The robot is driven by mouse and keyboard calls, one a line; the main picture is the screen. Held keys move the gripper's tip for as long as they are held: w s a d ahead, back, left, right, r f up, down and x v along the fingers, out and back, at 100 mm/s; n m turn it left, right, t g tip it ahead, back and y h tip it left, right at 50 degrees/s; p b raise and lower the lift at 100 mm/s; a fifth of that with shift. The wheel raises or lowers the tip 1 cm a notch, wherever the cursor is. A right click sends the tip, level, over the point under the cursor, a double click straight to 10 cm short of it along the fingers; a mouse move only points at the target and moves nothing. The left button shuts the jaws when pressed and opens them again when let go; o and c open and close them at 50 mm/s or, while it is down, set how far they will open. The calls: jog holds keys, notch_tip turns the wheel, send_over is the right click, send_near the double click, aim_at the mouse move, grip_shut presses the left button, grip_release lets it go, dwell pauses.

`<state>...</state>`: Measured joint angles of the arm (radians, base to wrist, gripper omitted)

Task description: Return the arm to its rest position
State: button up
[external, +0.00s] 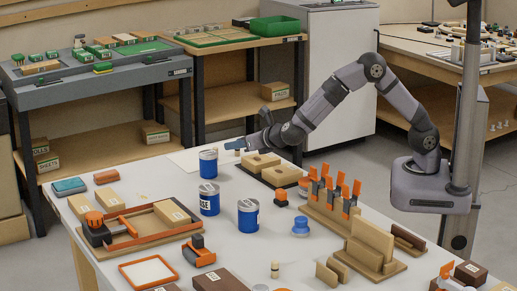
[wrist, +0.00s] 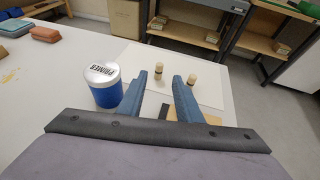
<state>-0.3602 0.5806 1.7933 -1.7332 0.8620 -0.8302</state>
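My arm (external: 335,88) is bent in an arch over the back of the white bench (external: 335,235). My gripper (external: 234,143) is low near the bench's far edge, beside a blue can. In the wrist view, the two blue fingers of my gripper (wrist: 160,76) stand apart with nothing held between them. A blue can with a white lid marked PRIMER (wrist: 104,86) stands just left of the fingers. Two small pale pegs with dark bands, one (wrist: 158,68) and another (wrist: 193,80), show beyond the fingertips on a white sheet (wrist: 208,62).
Blue cans (external: 209,198) stand mid-bench. A rack of orange-handled tools (external: 330,195) stands near my base. An orange clamp frame (external: 138,228) lies at left. Side tables (external: 110,72) stand behind the bench.

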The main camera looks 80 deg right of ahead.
jog(key=s+d+m+g, duration=0.1)
jog(key=s+d+m, duration=0.1)
jog(key=s, duration=0.1)
jog(key=s+d+f+m+g+p, duration=0.1)
jog(key=s+d+m+g, duration=0.1)
jog(key=s+d, duration=0.1)
jog(key=s+d+f+m+g+p, duration=0.1)
jog(key=s+d+m, duration=0.1)
jog(key=s+d, duration=0.1)
jog(key=shift+s+d+m+h, duration=0.1)
jog(key=shift+s+m+h, duration=0.3)
jog(key=shift+s, duration=0.4)
jog(key=s+d+f+m+g+y, duration=0.1)
jog(key=s+d+f+m+g, duration=0.2)
jog(key=s, duration=0.4)
jog(key=s+d+m+g, duration=0.1)
jog(key=s+m+g, duration=0.1)
jog(key=s+m, duration=0.4)
jog(key=s+a+f+m+g+y+b, duration=0.2)
jog(key=s+a+f+m+y, duration=0.2)
jog(key=s+a+m+y, duration=0.75)
notch_tip(320, 180, up, 15)
jog(key=s+d+m+h+p, duration=0.1)
jog(key=h+p, duration=0.3)
jog(key=p, duration=1.2)
jog(key=shift+s+d+r+m, duration=0.2)
jog(key=shift+s+d+m, duration=0.1)
jog(key=shift+s+m, duration=0.25)
jog(key=shift+s, duration=0.1)
dwell(1.0)
